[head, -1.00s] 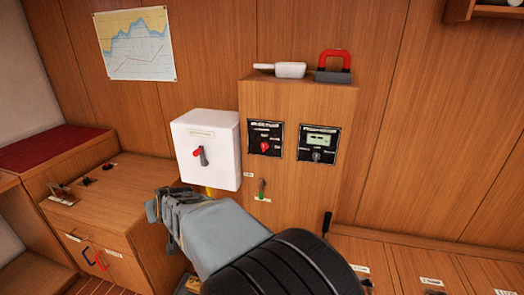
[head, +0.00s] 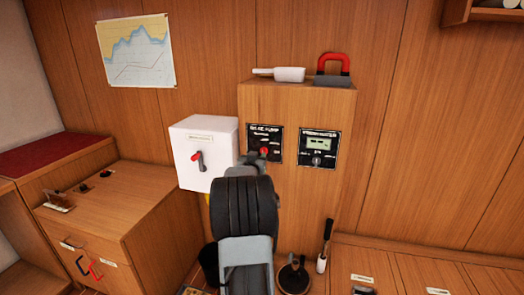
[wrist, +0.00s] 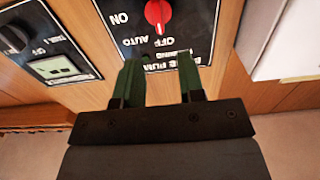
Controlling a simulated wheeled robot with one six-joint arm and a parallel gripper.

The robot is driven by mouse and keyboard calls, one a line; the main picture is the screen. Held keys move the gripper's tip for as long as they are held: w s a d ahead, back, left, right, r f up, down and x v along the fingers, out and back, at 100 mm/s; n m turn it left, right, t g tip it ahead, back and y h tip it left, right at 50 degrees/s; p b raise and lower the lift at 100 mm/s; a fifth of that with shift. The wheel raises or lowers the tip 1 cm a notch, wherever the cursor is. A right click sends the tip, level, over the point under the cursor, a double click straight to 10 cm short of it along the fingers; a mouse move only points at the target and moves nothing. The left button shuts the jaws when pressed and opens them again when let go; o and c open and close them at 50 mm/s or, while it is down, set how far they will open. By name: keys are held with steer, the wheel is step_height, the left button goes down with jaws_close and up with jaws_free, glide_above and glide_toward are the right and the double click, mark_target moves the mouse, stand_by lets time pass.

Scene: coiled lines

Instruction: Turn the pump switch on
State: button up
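The pump switch is a red rotary knob (head: 264,151) on a black panel (head: 262,135), whose label seems to read BILGE PUMP. In the wrist view the panel (wrist: 190,45) appears upside down, with ON, AUTO and OFF around the red knob (wrist: 157,12). The knob's white mark points toward OFF. My gripper (wrist: 158,72) is open and empty, its two green fingers apart. The fingers are near the panel and do not enclose the knob. In the head view my gripper (head: 257,158) partly covers the panel's lower part.
A white box (head: 185,178) with a red-tipped lever is left of the panel. A display panel (head: 319,163) with a dark knob is to its right.

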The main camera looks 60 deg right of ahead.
mark_target(263, 149)
steer(key=shift+p+x, duration=0.45)
steer(key=shift+x, duration=3.05)
steer(key=shift+w, duration=0.1)
jaws_close()
